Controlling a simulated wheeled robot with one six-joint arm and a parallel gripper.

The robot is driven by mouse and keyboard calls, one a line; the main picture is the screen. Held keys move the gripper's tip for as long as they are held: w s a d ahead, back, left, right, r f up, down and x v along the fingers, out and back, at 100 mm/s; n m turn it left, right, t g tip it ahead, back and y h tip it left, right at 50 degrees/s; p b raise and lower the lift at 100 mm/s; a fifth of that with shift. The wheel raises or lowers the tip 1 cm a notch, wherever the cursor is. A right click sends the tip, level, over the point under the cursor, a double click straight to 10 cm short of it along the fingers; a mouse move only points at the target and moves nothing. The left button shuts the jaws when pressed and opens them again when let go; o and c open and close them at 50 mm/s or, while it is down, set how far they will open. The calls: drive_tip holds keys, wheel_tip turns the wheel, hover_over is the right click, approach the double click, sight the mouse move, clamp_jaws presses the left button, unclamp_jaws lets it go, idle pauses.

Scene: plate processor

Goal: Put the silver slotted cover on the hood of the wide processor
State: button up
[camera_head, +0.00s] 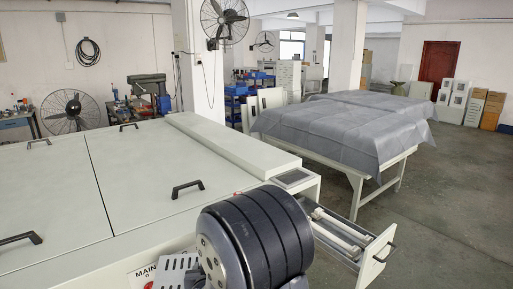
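The wide processor (60,195) is the large pale machine filling the left and middle, its flat hood made of panels with black handles. A small silver piece with slots (178,273), seemingly the slotted cover, shows at the bottom edge, in front of the processor's front face. It is partly cut off by the frame and partly hidden by the big black ribbed part of my arm. I cannot tell whether it is held or resting on something. My gripper's fingers are not visible.
A raised pale strip (230,145) runs along the hood's right side. An open drawer-like rack (345,235) juts out at the right end. A table under a grey sheet (340,130) stands beyond. A floor fan (72,112) stands behind. Grey floor (450,200) is clear at right.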

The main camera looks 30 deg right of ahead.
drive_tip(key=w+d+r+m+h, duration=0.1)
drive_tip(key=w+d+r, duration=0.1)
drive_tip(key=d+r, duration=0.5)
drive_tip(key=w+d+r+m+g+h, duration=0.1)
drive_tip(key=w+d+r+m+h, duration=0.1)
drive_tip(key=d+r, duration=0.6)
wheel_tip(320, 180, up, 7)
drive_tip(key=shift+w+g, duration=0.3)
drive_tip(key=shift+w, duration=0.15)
